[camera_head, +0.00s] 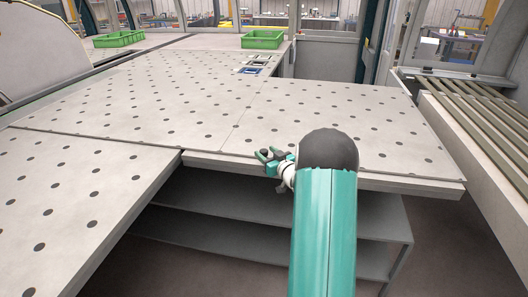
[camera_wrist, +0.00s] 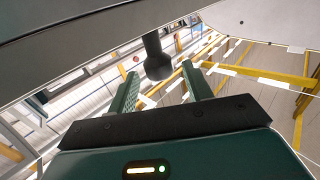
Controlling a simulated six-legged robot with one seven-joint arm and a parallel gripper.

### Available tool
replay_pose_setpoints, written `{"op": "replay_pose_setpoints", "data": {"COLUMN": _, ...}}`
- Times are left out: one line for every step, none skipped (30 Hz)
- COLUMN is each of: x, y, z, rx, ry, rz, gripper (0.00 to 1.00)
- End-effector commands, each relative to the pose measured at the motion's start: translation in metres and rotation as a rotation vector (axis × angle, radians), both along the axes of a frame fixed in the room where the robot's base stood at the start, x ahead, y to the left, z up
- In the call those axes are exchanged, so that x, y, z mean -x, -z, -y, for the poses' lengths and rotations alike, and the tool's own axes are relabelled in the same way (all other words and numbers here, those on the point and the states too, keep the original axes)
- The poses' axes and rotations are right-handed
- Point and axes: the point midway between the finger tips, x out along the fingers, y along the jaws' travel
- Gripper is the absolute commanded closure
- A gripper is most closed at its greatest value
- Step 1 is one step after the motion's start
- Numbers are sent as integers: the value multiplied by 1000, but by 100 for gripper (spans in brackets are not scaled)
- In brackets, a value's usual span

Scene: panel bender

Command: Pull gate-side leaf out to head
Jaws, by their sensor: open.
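A pale perforated table leaf (camera_head: 340,112) lies in front of my arm at the right. Its front edge has a small step at the left, beside another perforated panel (camera_head: 75,185). I cannot tell by a label which one is the gate-side leaf. My gripper (camera_head: 268,156) is at the front edge of the right leaf, near the step. In the wrist view my gripper (camera_wrist: 160,86) is open, with a dark round-ended knob (camera_wrist: 157,64) between or just beyond its fingers. The knob hangs from a dark grey edge (camera_wrist: 90,62). Contact with the knob is not visible.
Grey shelves (camera_head: 270,235) stand under the right leaf. A slatted roller conveyor (camera_head: 485,125) runs along the right. Two green crates (camera_head: 262,39) and (camera_head: 118,39) and small flat pieces (camera_head: 255,66) lie on the far table. Open floor shows below the leaf's front edge.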

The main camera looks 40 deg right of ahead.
Motion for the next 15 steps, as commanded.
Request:
{"op": "replay_pose_setpoints", "data": {"x": -8, "y": 1, "z": 0, "rx": 0, "ry": -2, "rz": 1, "gripper": 50}}
{"op": "replay_pose_setpoints", "data": {"x": -11, "y": 1, "z": 1, "rx": 0, "ry": -2, "rz": 1, "gripper": 50}}
{"op": "replay_pose_setpoints", "data": {"x": -15, "y": 1, "z": 2, "rx": 0, "ry": -1, "rz": 0, "gripper": 50}}
{"op": "replay_pose_setpoints", "data": {"x": -17, "y": 0, "z": 2, "rx": 0, "ry": -1, "rz": 0, "gripper": 50}}
{"op": "replay_pose_setpoints", "data": {"x": -19, "y": 0, "z": 2, "rx": 1, "ry": -1, "rz": 1, "gripper": 50}}
{"op": "replay_pose_setpoints", "data": {"x": -21, "y": 0, "z": 3, "rx": 0, "ry": -1, "rz": 1, "gripper": 50}}
{"op": "replay_pose_setpoints", "data": {"x": -22, "y": 0, "z": 3, "rx": 0, "ry": -1, "rz": 0, "gripper": 50}}
{"op": "replay_pose_setpoints", "data": {"x": -23, "y": 0, "z": 3, "rx": 0, "ry": -1, "rz": 0, "gripper": 50}}
{"op": "replay_pose_setpoints", "data": {"x": -23, "y": 0, "z": 3, "rx": 0, "ry": -1, "rz": 0, "gripper": 50}}
{"op": "replay_pose_setpoints", "data": {"x": -23, "y": 0, "z": 3, "rx": 0, "ry": -1, "rz": 0, "gripper": 50}}
{"op": "replay_pose_setpoints", "data": {"x": -23, "y": 0, "z": 3, "rx": 0, "ry": -1, "rz": 0, "gripper": 50}}
{"op": "replay_pose_setpoints", "data": {"x": -23, "y": 0, "z": 3, "rx": 0, "ry": -1, "rz": 0, "gripper": 50}}
{"op": "replay_pose_setpoints", "data": {"x": -23, "y": 0, "z": 3, "rx": 0, "ry": -1, "rz": 0, "gripper": 50}}
{"op": "replay_pose_setpoints", "data": {"x": -23, "y": 0, "z": 3, "rx": 0, "ry": -1, "rz": 0, "gripper": 50}}
{"op": "replay_pose_setpoints", "data": {"x": -23, "y": 0, "z": 3, "rx": 0, "ry": -1, "rz": 0, "gripper": 56}}
